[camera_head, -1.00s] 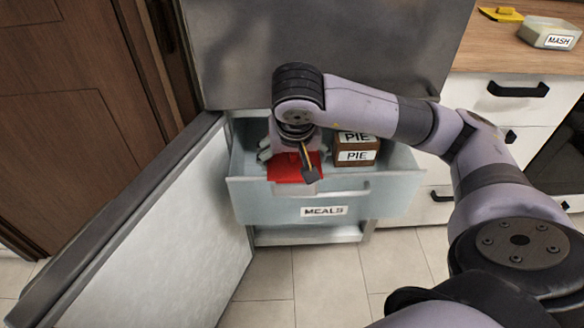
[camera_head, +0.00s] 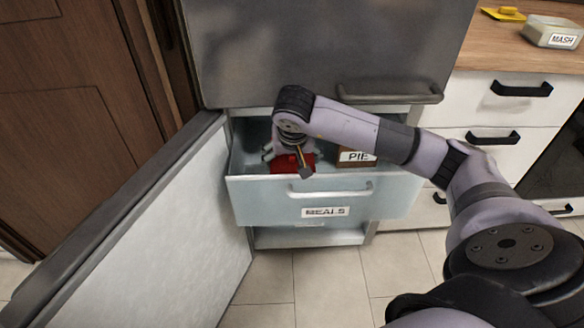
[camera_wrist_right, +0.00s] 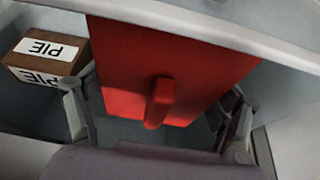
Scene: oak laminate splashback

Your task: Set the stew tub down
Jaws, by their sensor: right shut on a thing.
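The red stew tub (camera_head: 308,161) is inside the open drawer marked MEALS (camera_head: 272,205), at its left part. Only some of its red top shows in the head view, behind the drawer front. In the right wrist view the tub's red lid (camera_wrist_right: 190,65), with a raised grip, fills the middle. My right gripper (camera_wrist_right: 158,118) is shut on the tub, one finger on each side. In the head view the right gripper (camera_head: 287,158) points down into the drawer. Whether the tub touches the drawer floor is hidden. My left gripper is not in view.
A brown PIE box (camera_head: 356,156) stands in the drawer, right of the tub; it also shows in the right wrist view (camera_wrist_right: 45,58). An open fridge door (camera_head: 150,230) is at the left. A MASH tub (camera_head: 553,32) and a yellow item (camera_head: 503,14) are on the counter.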

